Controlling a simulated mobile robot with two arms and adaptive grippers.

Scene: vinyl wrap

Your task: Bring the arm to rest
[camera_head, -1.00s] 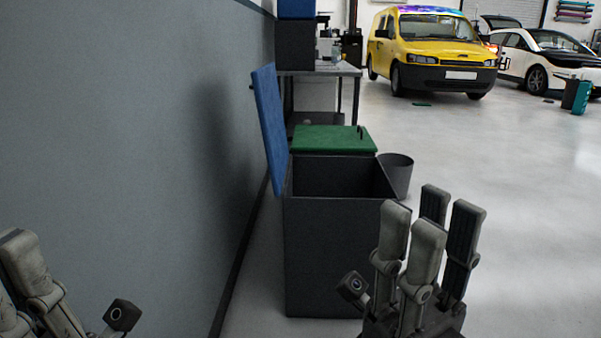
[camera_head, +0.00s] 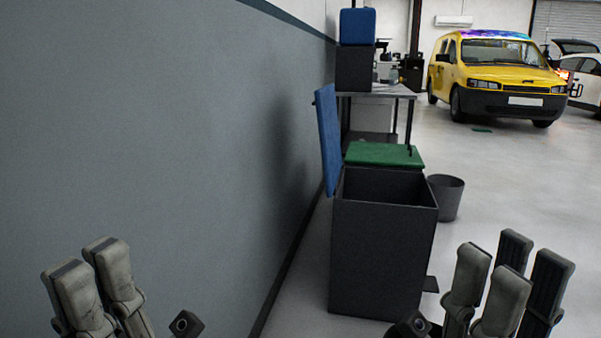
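My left gripper (camera_head: 100,280) shows at the lower left, in front of the grey wall. Two of its grey fingers point up, and its other fingers are out of the picture or hidden. My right gripper (camera_head: 508,285) is at the lower right, over the floor and right of the dark bin. Its fingers point up and stand apart in two pairs, with nothing between them. Both grippers are clear of the bin.
A dark bin (camera_head: 378,260) with its blue lid (camera_head: 328,140) raised stands ahead. Behind it are a green-lidded bin (camera_head: 384,154), a round basket (camera_head: 446,196) and a table (camera_head: 375,94). The wall (camera_head: 160,130) runs along the left. Open floor (camera_head: 510,180) lies right, before a yellow van (camera_head: 497,75).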

